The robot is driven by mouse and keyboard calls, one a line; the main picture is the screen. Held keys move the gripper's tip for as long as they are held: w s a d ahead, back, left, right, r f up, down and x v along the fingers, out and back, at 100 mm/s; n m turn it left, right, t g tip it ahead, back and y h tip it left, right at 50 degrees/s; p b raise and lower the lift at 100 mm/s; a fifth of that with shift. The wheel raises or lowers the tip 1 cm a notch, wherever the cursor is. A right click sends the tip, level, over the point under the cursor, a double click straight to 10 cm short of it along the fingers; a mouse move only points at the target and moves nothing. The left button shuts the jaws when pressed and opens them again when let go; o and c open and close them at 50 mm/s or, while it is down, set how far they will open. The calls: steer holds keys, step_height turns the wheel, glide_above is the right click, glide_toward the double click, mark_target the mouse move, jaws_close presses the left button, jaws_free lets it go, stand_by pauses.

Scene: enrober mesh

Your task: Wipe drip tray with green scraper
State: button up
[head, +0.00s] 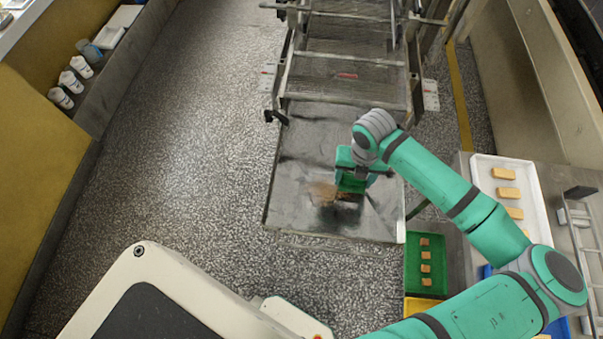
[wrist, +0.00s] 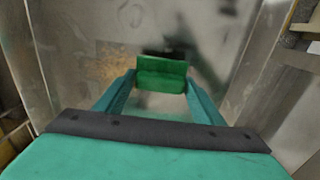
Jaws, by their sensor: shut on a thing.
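The drip tray (head: 295,215) is a flat grey metal sheet on the floor below the enrober mesh. A brown smear (head: 322,192) and dark smudges mark its middle. The smear also shows in the wrist view (wrist: 118,68), left of the scraper. My gripper (head: 358,172) is over the tray, pointing down. It is shut on the green scraper (wrist: 162,76), whose block shows between the two teal fingers in the wrist view. In the head view the scraper (head: 352,184) is low over the tray beside the smear. I cannot tell whether its edge touches the tray.
The enrober mesh frame (head: 345,75) stands at the tray's far end. At right are a white tray (head: 482,172) with tan bars and a green tray (head: 412,262) with small brown pieces. White bottles (head: 70,82) stand on the left shelf. The speckled floor left is clear.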

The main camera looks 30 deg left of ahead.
step_height(320, 180, up, 3)
steer(key=shift+s+r, duration=0.1)
steer(key=shift+s, duration=0.05)
steer(key=shift+w+r, duration=0.2)
steer(key=shift+r, duration=0.5)
steer(key=shift+s+d, duration=0.1)
